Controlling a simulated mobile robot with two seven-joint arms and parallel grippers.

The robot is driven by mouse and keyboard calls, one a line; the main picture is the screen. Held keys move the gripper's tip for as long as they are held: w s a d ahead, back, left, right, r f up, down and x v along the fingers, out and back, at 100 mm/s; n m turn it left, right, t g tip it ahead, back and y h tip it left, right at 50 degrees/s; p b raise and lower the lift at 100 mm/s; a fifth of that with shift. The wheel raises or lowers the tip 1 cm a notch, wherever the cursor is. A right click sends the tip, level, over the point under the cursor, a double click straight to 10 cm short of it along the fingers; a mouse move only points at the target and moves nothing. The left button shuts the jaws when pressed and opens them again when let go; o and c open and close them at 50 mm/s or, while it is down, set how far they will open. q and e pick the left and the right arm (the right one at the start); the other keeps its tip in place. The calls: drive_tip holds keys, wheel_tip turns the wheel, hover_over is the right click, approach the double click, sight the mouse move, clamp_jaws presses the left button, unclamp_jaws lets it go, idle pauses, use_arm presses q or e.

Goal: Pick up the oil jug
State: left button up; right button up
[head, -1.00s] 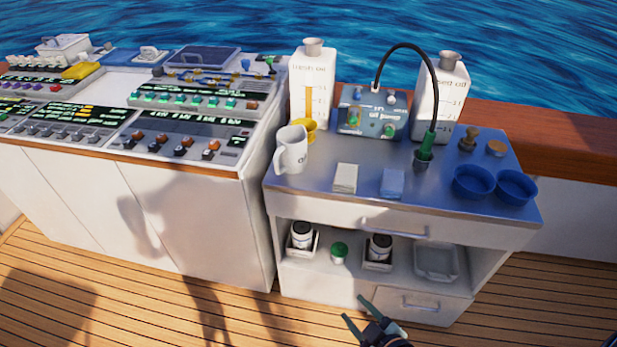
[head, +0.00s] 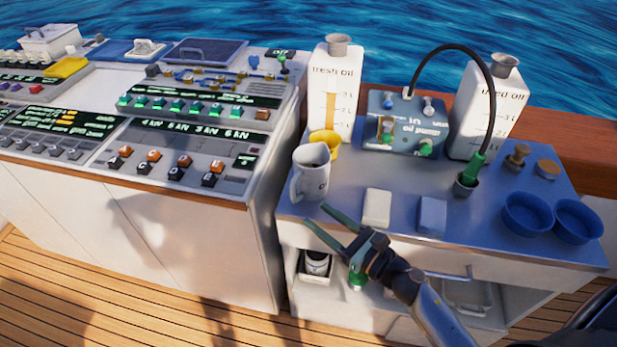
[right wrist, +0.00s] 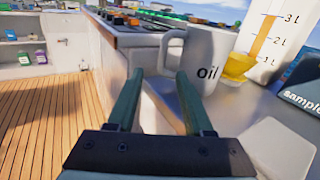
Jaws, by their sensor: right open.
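The oil jug (head: 312,174) is white with a handle on its left side. It stands upright at the left front of the blue-grey cart top. In the right wrist view the jug (right wrist: 212,75) shows the word "oil", with its handle toward the left. My right gripper (head: 327,217) is open and empty, just in front of the cart edge and short of the jug. In the right wrist view its two green fingers (right wrist: 158,88) are spread, with the handle beyond and between them. My left gripper is not in view.
A yellow cup (head: 325,143) stands right behind the jug. The fresh oil container (head: 335,100) and oil pump (head: 405,128) are further back. A white block (head: 377,208) and a blue block (head: 431,215) lie to the right. The control console (head: 200,150) borders the left.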

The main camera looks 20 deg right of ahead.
sight(295, 195)
drive_tip(key=x, duration=0.4)
drive_tip(key=shift+w+p, duration=0.15)
drive_tip(key=shift+p, duration=0.15)
drive_tip(key=shift+p+x, duration=0.6)
drive_tip(key=shift+x, duration=2.1)
drive_tip(key=shift+d+r, duration=0.1)
drive_tip(key=shift+d, duration=0.1)
clamp_jaws()
